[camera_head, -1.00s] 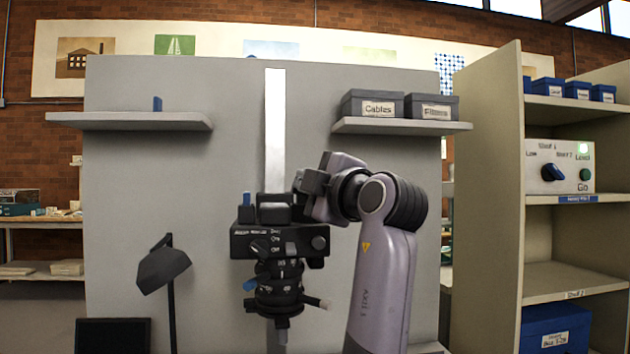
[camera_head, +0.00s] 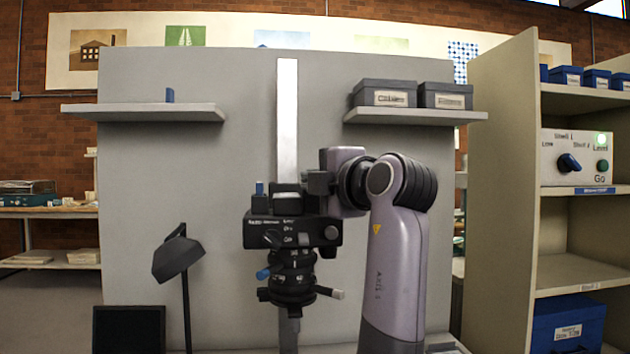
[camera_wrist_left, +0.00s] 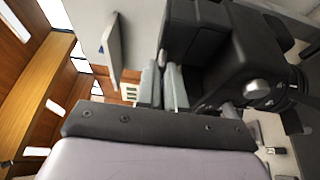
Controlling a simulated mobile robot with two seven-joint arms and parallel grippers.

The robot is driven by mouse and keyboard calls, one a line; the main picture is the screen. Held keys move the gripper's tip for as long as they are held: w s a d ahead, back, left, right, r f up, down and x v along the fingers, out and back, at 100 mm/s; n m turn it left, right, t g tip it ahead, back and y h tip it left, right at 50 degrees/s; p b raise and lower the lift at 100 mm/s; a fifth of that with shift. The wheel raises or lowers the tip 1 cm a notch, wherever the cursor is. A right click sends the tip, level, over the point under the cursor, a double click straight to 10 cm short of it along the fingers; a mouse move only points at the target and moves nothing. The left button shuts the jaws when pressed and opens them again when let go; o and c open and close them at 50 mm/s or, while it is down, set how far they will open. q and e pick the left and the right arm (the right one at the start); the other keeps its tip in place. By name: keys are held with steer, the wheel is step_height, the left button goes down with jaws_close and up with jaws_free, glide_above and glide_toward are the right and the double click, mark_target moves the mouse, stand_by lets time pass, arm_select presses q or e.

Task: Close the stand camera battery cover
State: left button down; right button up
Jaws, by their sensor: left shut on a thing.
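The black stand camera (camera_head: 318,229) sits on its black dial mount (camera_head: 292,276) in the middle of the head view. Its dark body also fills the upper right of the left wrist view (camera_wrist_left: 239,62). My left gripper (camera_head: 308,183) is at the camera's upper right side. In the wrist view its two pale fingers (camera_wrist_left: 163,87) are close together beside the camera body. They are shut on a thin part, apparently the battery cover, which the fingers hide. I cannot tell the cover's angle. My right gripper is not in view.
A grey panel (camera_head: 230,160) stands behind the camera. A desk lamp (camera_head: 178,256) is at left. A left shelf (camera_head: 140,112) and a right shelf with two labelled boxes (camera_head: 385,94) are above. A shelf unit (camera_head: 500,200) stands at right.

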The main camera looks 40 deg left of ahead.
arm_select(q)
steer(key=shift+f, duration=0.1)
steer(key=c, duration=1.2)
jaws_free()
steer(key=shift+s, duration=0.1)
steer(key=shift+c, duration=0.2)
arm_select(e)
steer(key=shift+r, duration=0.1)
arm_select(q)
steer(key=shift+d, duration=0.1)
steer(key=v, duration=0.7)
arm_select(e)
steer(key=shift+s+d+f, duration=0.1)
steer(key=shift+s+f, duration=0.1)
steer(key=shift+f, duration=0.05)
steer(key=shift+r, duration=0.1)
